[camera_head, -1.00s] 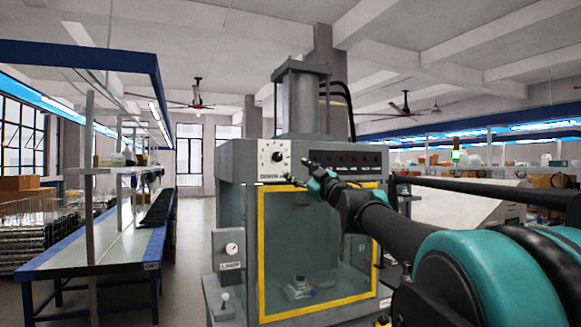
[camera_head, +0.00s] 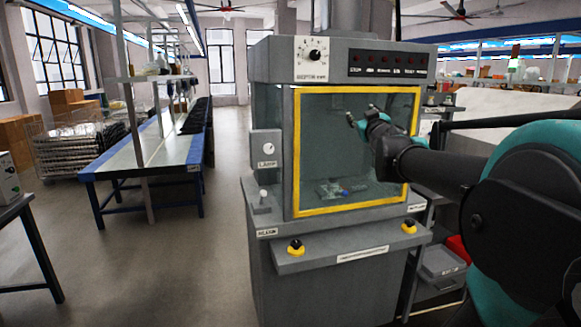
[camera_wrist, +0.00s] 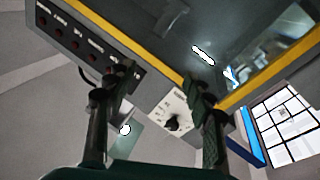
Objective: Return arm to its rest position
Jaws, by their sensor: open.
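My gripper (camera_head: 362,119) is in front of the yellow-framed clear window of a grey machine (camera_head: 335,250), at the right part of the window in the head view. My dark arm with teal joints reaches in from the right. In the wrist view my gripper (camera_wrist: 160,90) shows two dark fingers spread wide apart with nothing between them. The machine's dial panel (camera_wrist: 172,118) and row of dark buttons (camera_wrist: 75,40) lie beyond the fingers. Inside the window a small clear and blue part (camera_head: 338,190) rests on the machine's floor.
Two yellow-and-black buttons (camera_head: 296,248) stand on the machine's front ledge. A long blue-edged workbench (camera_head: 140,150) is at left, with free floor (camera_head: 190,260) between it and the machine. A red bin (camera_head: 458,250) and grey box sit at right.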

